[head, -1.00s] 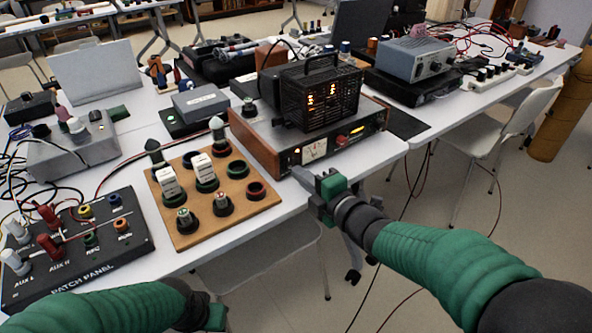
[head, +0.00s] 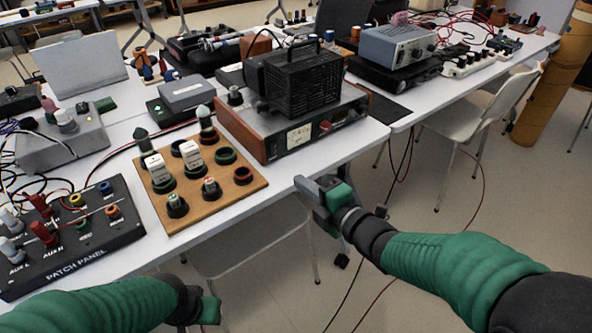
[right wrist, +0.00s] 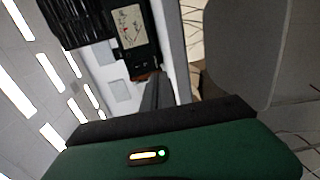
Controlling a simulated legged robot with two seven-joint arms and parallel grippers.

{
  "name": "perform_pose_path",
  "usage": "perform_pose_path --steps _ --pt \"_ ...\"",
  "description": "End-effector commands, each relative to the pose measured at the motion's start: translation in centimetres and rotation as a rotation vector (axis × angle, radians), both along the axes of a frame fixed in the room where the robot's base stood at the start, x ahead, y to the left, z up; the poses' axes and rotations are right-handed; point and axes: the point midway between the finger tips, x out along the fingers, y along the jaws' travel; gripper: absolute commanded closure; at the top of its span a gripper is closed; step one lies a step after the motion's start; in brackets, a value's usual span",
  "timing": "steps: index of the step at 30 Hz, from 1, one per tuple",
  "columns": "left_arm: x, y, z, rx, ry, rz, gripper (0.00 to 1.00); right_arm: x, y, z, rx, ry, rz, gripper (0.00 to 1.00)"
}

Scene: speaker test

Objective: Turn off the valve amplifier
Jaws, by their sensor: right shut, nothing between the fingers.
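No orange glow shows in the cage. My right gripper (head: 308,187) is shut and empty, in front of and below the amplifier's front panel, apart from it. In the right wrist view, the meter (right wrist: 129,26) shows beyond my shut fingers (right wrist: 153,92). My left gripper (head: 212,308) is low at the bottom of the head view, and its jaws are not clear.
A grey-blue instrument (head: 395,50) stands on the right-hand table. A white chair (head: 478,125) and hanging cables are at right.

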Motion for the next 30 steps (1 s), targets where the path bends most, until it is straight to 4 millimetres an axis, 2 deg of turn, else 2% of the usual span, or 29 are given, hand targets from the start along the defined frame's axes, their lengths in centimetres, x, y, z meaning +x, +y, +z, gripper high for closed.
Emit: perform_pose_path --steps 3,9,25,28,30 --pt "0.0 0.0 0.8 0.000 0.000 0.000 0.64 -1.8 -1.6 0.0 0.003 0.001 -0.003 1.00" --pt "0.0 0.0 1.1 0.000 0.000 0.000 0.64 -3.5 -2.9 -0.5 0.003 0.000 -0.001 1.00" --pt "0.0 0.0 1.0 0.000 0.000 0.000 0.64 -3.5 -3.2 -0.8 0.011 0.021 -0.020 1.00" --pt "0.0 0.0 1.0 0.000 0.000 0.000 0.64 -2.9 -5.6 -2.9 0.074 0.175 -0.155 1.00" --pt "0.0 0.0 1.0 0.000 0.000 0.000 0.64 -3.1 -8.9 -5.8 0.174 0.373 -0.343 1.00"
